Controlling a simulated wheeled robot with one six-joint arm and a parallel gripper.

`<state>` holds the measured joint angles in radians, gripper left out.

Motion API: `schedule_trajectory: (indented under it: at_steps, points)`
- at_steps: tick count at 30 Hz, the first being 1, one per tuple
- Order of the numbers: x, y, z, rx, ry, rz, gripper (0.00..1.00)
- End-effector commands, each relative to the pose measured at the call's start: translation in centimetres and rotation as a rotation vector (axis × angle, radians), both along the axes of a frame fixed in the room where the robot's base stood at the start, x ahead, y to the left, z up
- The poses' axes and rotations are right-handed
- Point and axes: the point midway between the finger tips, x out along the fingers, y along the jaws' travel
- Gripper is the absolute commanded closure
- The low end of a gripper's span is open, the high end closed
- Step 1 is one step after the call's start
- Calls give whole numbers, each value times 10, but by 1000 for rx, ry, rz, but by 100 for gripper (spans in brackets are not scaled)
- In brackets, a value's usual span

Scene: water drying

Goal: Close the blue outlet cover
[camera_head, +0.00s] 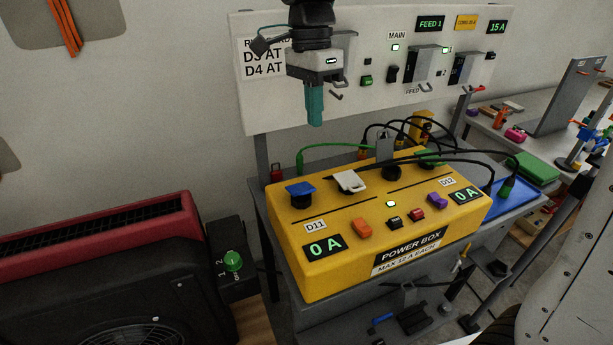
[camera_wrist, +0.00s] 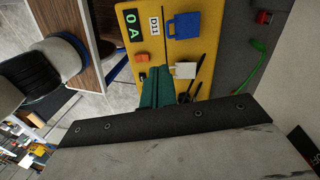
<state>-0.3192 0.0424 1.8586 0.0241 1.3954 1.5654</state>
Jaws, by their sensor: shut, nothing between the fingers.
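The blue outlet cover (camera_head: 300,188) is at the left end of the yellow power box (camera_head: 330,275), above the D11 label. A dark round socket shows just below its front edge, and I cannot tell how far the flap is tilted. The blue cover (camera_wrist: 184,26) also shows in the wrist view, near the top. My gripper (camera_head: 315,122) points down with its teal fingers shut and empty. It hangs well above the box and touches nothing. Its fingers (camera_wrist: 157,72) show in the wrist view, with the white cover just beside their tips.
A white outlet cover (camera_head: 348,181) stands right of the blue one. Black cables (camera_head: 440,157) and a green cable (camera_head: 330,146) run behind the box. A white switch panel (camera_head: 270,90) is behind my gripper. The space between gripper and blue cover looks clear.

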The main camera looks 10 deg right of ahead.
Motion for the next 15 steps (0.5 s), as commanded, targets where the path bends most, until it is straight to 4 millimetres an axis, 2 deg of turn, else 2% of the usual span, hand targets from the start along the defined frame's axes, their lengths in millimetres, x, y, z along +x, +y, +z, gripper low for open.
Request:
schedule_trajectory:
  at_steps: [3,8,11,15]
  points:
    - [15,16,-7,-22,15,-81,100]
    - [18,21,-16,-30,20,-117,100]
    - [15,20,-29,-31,21,-118,100]
    - [9,19,-57,-31,22,-117,100]
